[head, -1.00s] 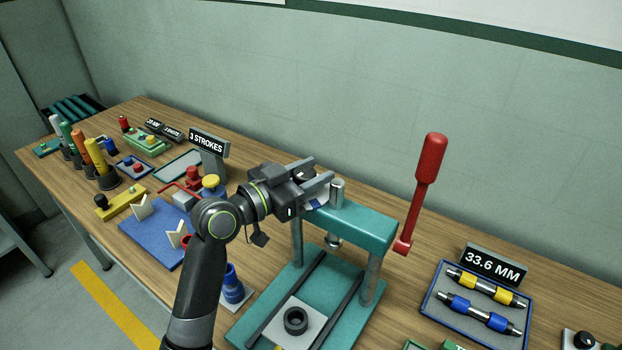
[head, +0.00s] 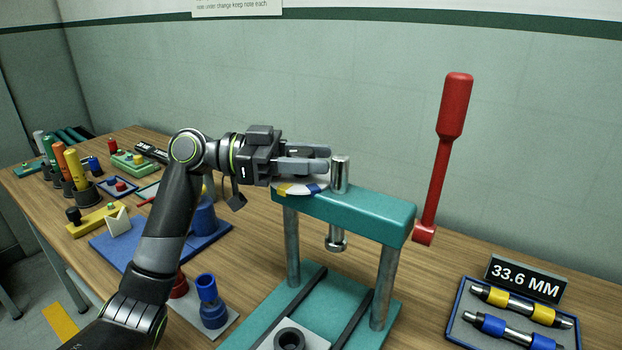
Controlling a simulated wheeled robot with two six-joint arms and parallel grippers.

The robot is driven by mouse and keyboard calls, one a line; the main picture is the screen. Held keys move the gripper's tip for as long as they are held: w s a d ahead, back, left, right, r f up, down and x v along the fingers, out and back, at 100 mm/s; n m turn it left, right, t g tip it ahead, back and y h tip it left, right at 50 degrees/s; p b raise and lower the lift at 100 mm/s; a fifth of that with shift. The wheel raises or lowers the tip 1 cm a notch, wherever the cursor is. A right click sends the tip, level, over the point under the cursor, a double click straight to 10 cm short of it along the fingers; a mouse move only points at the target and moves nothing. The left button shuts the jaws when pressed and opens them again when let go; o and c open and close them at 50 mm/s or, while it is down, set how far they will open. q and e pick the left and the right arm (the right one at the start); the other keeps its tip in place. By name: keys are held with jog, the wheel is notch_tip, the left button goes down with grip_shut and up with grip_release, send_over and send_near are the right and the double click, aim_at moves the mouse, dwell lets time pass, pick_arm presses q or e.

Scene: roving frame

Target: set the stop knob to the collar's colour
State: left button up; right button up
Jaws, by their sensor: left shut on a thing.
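A teal press (head: 370,209) with a red lever (head: 447,140) stands on the bench. A dial with yellow, white and blue sectors (head: 297,188) lies on the press's top beam, left of the upright metal ram (head: 340,175); it seems to be the stop knob's dial. My left gripper (head: 318,160) is right over this dial, shut on what seems to be the stop knob. The fingers hide the knob and its pointing direction. A dark ring (head: 290,338) sits on the press base, cut by the lower edge. Which piece is the collar is unclear. My right gripper is out of view.
A blue tray (head: 453,312) holds yellow-banded and blue-banded shafts, with a "33.6 MM" sign (head: 525,281) behind it. Blue stacked cylinders (head: 212,304) stand left of the press. Coloured tubes and small fixtures crowd the bench's left end.

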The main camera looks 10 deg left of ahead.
pick_arm(q)
jog(key=shift+f+m+g+b, duration=0.1)
jog(key=shift+m+g+b, duration=0.3)
jog(key=shift+g, duration=0.2)
jog(key=shift+s+g, duration=0.1)
jog(key=shift+g, duration=0.2)
jog(key=shift+m+g+b, duration=0.3)
jog(key=shift+m, duration=0.1)
jog(key=o, duration=1)
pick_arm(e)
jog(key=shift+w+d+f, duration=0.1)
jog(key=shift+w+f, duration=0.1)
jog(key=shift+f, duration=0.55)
pick_arm(q)
jog(key=a+b, duration=0.1)
jog(key=a, duration=0.4)
jog(key=w+a+b, duration=0.1)
jog(key=a, duration=1.1)
jog(key=shift+w+a+b, duration=0.15)
jog(key=shift+a+b, duration=0.05)
jog(key=shift+b, duration=0.2)
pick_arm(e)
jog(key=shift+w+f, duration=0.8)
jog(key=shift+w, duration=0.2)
